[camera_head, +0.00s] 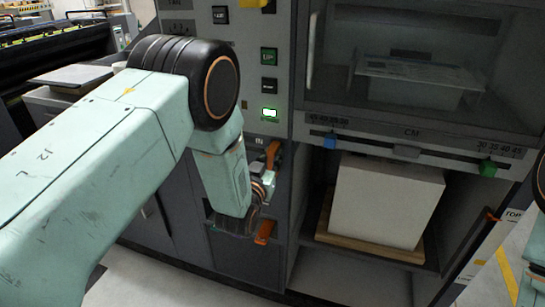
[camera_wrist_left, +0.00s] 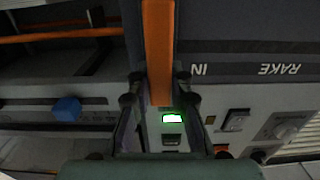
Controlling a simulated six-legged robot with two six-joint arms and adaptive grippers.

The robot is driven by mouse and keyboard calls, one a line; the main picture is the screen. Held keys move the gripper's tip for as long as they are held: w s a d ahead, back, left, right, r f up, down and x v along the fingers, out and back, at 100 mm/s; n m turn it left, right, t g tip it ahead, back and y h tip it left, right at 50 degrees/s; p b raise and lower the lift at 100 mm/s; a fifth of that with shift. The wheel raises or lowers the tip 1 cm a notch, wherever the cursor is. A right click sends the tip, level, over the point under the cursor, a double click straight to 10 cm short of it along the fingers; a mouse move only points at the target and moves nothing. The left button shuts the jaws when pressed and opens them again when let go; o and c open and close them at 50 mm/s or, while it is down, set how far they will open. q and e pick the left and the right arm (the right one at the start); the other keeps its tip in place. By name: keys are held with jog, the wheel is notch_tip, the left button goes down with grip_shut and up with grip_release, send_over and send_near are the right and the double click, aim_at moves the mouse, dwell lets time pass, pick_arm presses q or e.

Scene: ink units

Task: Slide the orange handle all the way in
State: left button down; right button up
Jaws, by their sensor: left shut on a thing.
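The orange handle (camera_head: 264,232) is on the dark front of the grey machine, by the IN label. Orange shows above and below my left gripper (camera_head: 266,190), which hides the middle. In the left wrist view the handle (camera_wrist_left: 158,45) is a long straight bar coming from the top of the picture. It ends between the two dark fingers of my left gripper (camera_wrist_left: 159,82), close to the IN lettering. The fingers are shut on the bar. How far the handle stands out from the machine cannot be told. My right gripper is not in view.
Above the handle is a button panel with a lit green display (camera_head: 269,114). To the right, a white paper stack (camera_head: 380,200) stands on a wooden board in an open bay, under a scale with a blue slider (camera_head: 330,140) and a green slider (camera_head: 488,168).

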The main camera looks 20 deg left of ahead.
pick_arm(q)
jog(key=shift+d, duration=0.3)
jog(key=c, duration=1.2)
grip_release()
jog(key=shift+r, duration=0.1)
jog(key=shift+s+a, duration=0.1)
jog(key=shift+a, duration=0.05)
jog(key=s, duration=1.2)
jog(key=shift+a, duration=0.25)
jog(key=shift+w, duration=0.1)
